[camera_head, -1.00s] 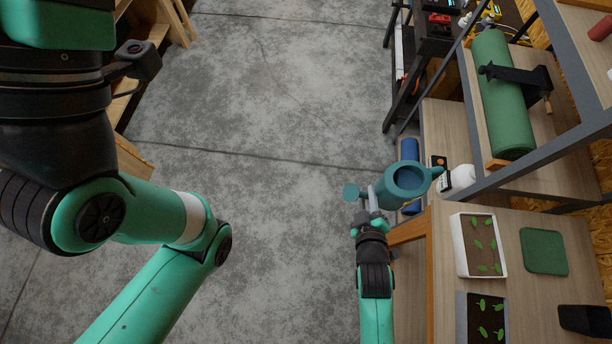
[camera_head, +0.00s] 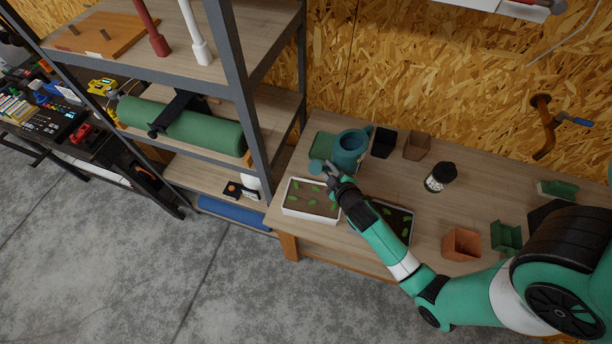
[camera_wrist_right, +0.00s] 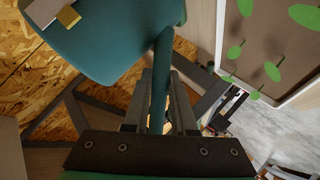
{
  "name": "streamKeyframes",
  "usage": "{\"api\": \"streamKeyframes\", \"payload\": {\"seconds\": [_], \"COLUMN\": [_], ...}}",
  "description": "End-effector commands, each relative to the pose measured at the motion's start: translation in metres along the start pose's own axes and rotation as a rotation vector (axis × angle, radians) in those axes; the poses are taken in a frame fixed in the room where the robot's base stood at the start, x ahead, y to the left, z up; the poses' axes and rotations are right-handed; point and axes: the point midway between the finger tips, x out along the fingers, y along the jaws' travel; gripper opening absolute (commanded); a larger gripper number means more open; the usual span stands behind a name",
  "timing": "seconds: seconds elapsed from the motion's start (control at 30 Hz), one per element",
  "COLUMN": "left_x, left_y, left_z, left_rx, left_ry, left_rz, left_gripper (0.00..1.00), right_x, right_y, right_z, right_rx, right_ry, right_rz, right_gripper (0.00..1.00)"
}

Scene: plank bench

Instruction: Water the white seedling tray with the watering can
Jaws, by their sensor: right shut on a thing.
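The teal watering can (camera_head: 350,153) is held above the bench. Its round rose (camera_head: 316,167) points left and sits over the back part of the white seedling tray (camera_head: 296,214). My right gripper (camera_head: 333,172) is shut on the can. In the right wrist view, a teal bar of the can (camera_wrist_right: 161,75) runs between the fingers, with the can's body (camera_wrist_right: 115,40) at upper left. The white tray also shows in the right wrist view (camera_wrist_right: 300,96), with dark soil and green seedlings. I cannot tell whether water is flowing. My left gripper is out of view.
A dark tray of seedlings (camera_head: 398,206) lies right of the white one. A shelf upright (camera_head: 258,150) rises at left.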

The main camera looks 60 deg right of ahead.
Motion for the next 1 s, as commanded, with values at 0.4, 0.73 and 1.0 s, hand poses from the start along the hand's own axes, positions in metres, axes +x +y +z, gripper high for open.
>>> {"api": "streamKeyframes", "payload": {"seconds": [0.4, 0.73, 1.0], "left_x": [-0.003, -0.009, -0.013], "left_y": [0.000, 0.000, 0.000], "left_z": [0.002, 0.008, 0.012], "left_rx": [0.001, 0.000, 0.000], "left_ry": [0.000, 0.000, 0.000], "left_rz": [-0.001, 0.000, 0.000], "left_gripper": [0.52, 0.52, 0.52], "right_x": [0.001, 0.004, 0.005], "right_y": [0.002, 0.001, -0.001], "right_z": [0.003, 0.005, 0.008], "right_rx": [-0.005, -0.026, -0.042], "right_ry": [-0.001, 0.000, 0.000], "right_rz": [0.013, 0.026, 0.038], "right_gripper": [0.00, 0.00, 0.00]}}
